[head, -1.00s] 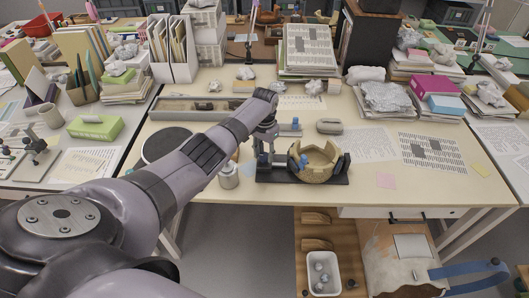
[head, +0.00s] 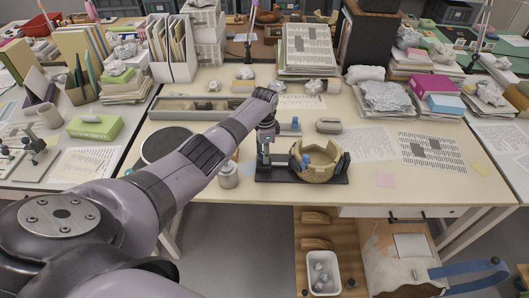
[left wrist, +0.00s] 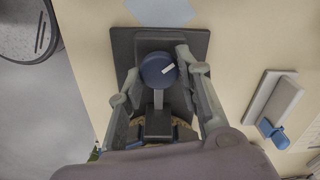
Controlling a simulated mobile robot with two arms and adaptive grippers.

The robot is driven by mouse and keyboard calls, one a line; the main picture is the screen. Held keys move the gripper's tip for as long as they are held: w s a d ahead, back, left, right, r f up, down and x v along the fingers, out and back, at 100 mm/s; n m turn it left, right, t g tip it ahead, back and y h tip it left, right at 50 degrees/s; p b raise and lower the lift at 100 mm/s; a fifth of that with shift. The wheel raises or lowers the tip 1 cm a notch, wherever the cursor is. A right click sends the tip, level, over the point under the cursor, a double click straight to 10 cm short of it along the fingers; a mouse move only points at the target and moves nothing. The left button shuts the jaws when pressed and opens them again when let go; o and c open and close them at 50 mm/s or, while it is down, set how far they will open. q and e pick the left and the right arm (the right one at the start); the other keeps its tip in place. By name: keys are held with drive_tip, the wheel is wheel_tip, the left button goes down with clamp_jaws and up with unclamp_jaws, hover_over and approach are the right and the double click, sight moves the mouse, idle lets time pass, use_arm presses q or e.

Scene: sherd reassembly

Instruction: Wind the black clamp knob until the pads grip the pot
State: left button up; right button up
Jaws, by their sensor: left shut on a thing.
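The tan, open-topped pot (head: 321,170) sits in the clamp, whose dark base (head: 274,177) rests on the table. One dark blue pad (head: 304,161) is at the pot's left side and a dark pad (head: 346,163) is at its right. I cannot tell whether they press on it. My left gripper (head: 265,151) is over the clamp's left end. In the left wrist view, the dark round clamp knob (left wrist: 158,71) with a white mark lies between the fingertips of my left gripper (left wrist: 156,74), which is shut on it. My right gripper is not in view.
A small grey jar (head: 228,176) stands just left of the clamp, with a black round disc (head: 168,146) further left. A grey rounded block (head: 329,125) lies behind the pot.

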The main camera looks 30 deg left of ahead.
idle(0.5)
use_arm(q)
drive_tip(key=o, duration=1.1)
drive_tip(key=shift+o, duration=0.2)
drive_tip(key=shift+r, duration=0.1)
wheel_tip(320, 180, up, 12)
